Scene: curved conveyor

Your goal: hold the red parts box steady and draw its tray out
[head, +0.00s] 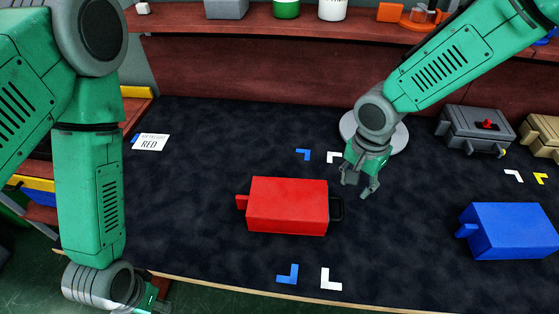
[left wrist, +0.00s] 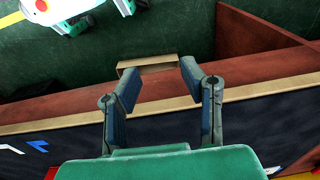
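The red parts box (head: 287,206) lies closed on the dark work mat in the middle of the head view. A red tab (head: 241,202) sticks out of its left end and a black loop handle (head: 337,208) out of its right end. My right gripper (head: 359,188) is open and empty, just above and right of the black handle, apart from it. My left gripper is low at the bottom left, beyond the table's front edge, partly cut off in the head view. The left wrist view shows its fingers (left wrist: 156,70) spread with nothing between them.
A blue box (head: 510,232) lies at the right, and a grey box (head: 474,131) stands behind it. Blue and white corner marks (head: 288,273) flank the red box. The mat left of it is clear.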

